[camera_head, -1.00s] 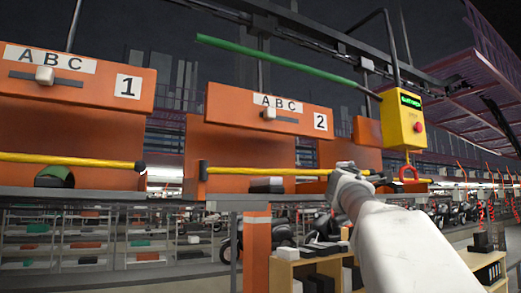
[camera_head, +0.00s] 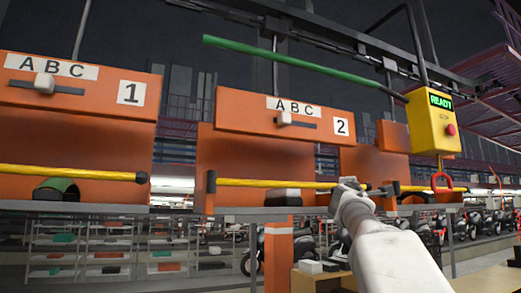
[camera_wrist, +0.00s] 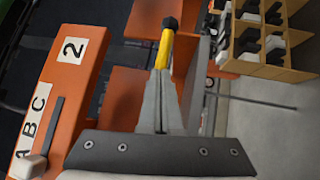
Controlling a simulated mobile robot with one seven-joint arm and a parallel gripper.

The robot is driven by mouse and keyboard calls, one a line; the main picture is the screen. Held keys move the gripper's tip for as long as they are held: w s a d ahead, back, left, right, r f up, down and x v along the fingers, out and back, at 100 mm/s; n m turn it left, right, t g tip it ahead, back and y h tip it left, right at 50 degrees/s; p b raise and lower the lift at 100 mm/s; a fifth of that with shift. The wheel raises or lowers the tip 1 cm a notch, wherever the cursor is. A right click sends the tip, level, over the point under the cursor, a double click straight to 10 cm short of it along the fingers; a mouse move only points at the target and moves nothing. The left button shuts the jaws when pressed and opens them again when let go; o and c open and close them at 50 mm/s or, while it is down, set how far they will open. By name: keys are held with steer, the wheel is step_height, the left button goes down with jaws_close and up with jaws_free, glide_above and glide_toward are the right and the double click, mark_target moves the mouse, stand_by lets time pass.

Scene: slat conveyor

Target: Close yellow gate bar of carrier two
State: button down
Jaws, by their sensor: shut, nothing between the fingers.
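Carrier two is the orange carrier (camera_head: 240,160) marked 2 in the middle of the head view. Its yellow gate bar (camera_head: 275,184) lies almost level across the front, with a black left end by an orange post. My gripper (camera_head: 383,189) is at the bar's right part and hides some of it. In the wrist view my gripper (camera_wrist: 160,78) is shut and empty. A yellow bar (camera_wrist: 165,48) with a black end cap shows just past the fingertips. I cannot tell whether they touch it.
Carrier one (camera_head: 80,130) stands at left with its own yellow bar (camera_head: 75,173). A yellow control box (camera_head: 433,125) reading READY hangs at right, with a red hook below. A green bar (camera_head: 300,65) slants overhead. Shelves (camera_wrist: 265,40) stand below.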

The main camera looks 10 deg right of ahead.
steer(key=shift+w+a+r, duration=0.1)
steer(key=shift+w+a, duration=0.05)
steer(key=shift+w, duration=0.4)
steer(key=shift+a, duration=0.1)
